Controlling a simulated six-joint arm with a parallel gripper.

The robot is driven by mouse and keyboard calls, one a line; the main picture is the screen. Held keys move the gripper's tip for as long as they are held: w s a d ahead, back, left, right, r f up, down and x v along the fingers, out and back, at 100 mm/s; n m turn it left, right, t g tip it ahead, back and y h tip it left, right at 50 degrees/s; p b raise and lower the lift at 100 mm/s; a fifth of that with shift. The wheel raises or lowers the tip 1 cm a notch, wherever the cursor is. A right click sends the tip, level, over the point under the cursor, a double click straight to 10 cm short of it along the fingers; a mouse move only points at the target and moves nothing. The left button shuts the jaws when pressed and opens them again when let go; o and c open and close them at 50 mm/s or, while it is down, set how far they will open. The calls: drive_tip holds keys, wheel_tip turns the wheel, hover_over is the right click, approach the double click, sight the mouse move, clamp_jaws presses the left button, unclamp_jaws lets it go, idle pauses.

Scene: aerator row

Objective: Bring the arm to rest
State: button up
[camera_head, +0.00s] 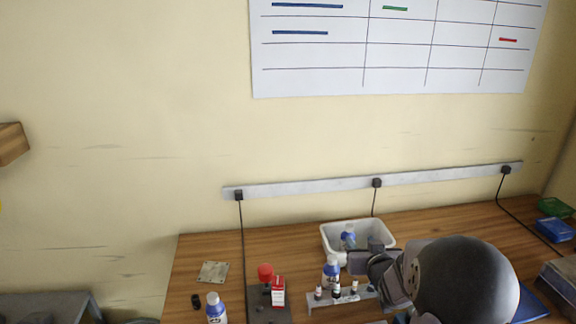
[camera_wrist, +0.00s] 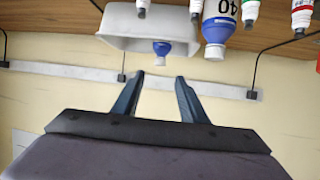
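My gripper (camera_head: 362,262) is above the wooden table, just in front of the white bin, at the right half of the head view. In the wrist view its two fingers (camera_wrist: 158,82) are apart with nothing between them. The wrist picture is upside down, with the table at the top. A blue-and-white bottle (camera_head: 331,272) stands left of my gripper, in front of the bin. It shows large in the wrist view (camera_wrist: 219,30). The black round housing of my arm hides part of the table at the right.
Small vials (camera_head: 336,292) stand in a rack (camera_head: 314,304). A red-topped item (camera_head: 265,272), a red-and-white box (camera_head: 278,290) and another bottle (camera_head: 215,308) stand left. Green (camera_head: 553,207) and blue (camera_head: 554,230) boxes sit far right.

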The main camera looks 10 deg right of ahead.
drive_tip(key=s+a+f+g+p, duration=0.1)
drive_tip(key=s+a+g+p, duration=0.1)
drive_tip(key=s, duration=0.4)
drive_tip(key=s+a+f+g+p, duration=0.1)
drive_tip(key=s+a+g+p, duration=0.1)
drive_tip(key=s+a+g, duration=0.2)
drive_tip(key=s+a+f+n+g+y+p, duration=0.1)
drive_tip(key=s+a+g+p, duration=0.2)
drive_tip(key=s+a, duration=0.3)
drive_tip(key=shift+s+a+f, duration=0.1)
drive_tip(key=shift+s+f, duration=0.1)
drive_tip(key=shift+s, duration=0.8)
drive_tip(key=shift+s+a+f, duration=0.1)
drive_tip(key=shift+s+f, duration=0.1)
drive_tip(key=shift+s, duration=0.75)
drive_tip(key=s+f+g+b, duration=0.1)
drive_tip(key=s+b, duration=0.1)
drive_tip(key=s, duration=0.1)
drive_tip(key=s+a+f+g+b, duration=0.1)
drive_tip(key=s+f+b, duration=0.1)
drive_tip(key=s, duration=0.1)
drive_tip(key=s+a+f+n+g+b, duration=0.1)
drive_tip(key=s+f+g+b, duration=0.1)
drive_tip(key=s, duration=0.1)
drive_tip(key=shift+s+a+f, duration=0.2)
drive_tip(key=shift+s, duration=0.15)
drive_tip(key=shift+s+a+f+y+b, duration=0.3)
drive_tip(key=shift+s+f+y+b, duration=0.15)
drive_tip(key=shift+b, duration=0.5)
